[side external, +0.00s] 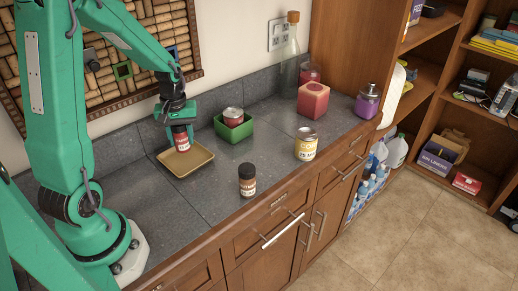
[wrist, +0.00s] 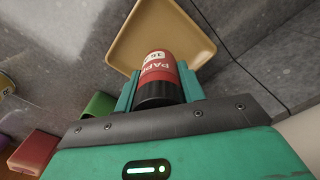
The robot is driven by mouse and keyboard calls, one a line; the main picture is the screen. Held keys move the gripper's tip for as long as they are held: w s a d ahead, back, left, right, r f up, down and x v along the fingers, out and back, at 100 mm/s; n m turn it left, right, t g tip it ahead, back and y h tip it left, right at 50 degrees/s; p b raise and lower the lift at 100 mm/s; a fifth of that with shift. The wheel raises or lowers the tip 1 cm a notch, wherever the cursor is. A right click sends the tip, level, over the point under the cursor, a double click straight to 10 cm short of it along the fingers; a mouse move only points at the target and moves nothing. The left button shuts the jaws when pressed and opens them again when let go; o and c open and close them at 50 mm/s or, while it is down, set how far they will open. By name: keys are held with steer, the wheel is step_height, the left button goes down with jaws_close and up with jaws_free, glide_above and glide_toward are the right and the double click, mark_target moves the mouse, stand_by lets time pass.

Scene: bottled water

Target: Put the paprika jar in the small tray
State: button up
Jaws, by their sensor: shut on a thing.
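The paprika jar, red-labelled with a black cap, is held between the fingers of my gripper (side external: 179,124). In the side view the jar (side external: 182,142) hangs upright over the small tan tray (side external: 202,164), its lower end within the tray's outline. In the wrist view the jar (wrist: 159,72) sits between the green fingers, with the tray (wrist: 128,40) behind it. I cannot tell whether the jar's bottom touches the tray floor. The tray looks otherwise empty.
A green bin (side external: 234,132) holding a can (side external: 233,116) stands right of the tray. A dark-capped jar (side external: 247,180) stands near the counter's front edge, with a yellow-labelled can (side external: 306,144) further right. A red box (side external: 313,99) and a bottle (side external: 290,62) stand behind.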

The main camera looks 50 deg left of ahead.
mark_target(183, 147)
steer(key=shift+f, duration=0.1)
steer(key=shift+f, duration=1.9)
steer(key=shift+f, duration=0.15)
steer(key=o, duration=1)
steer(key=shift+r, duration=0.2)
step_height(183, 147, up, 12)
steer(key=shift+f, duration=0.1)
steer(key=shift+d+r, duration=0.1)
steer(key=shift+r, duration=0.1)
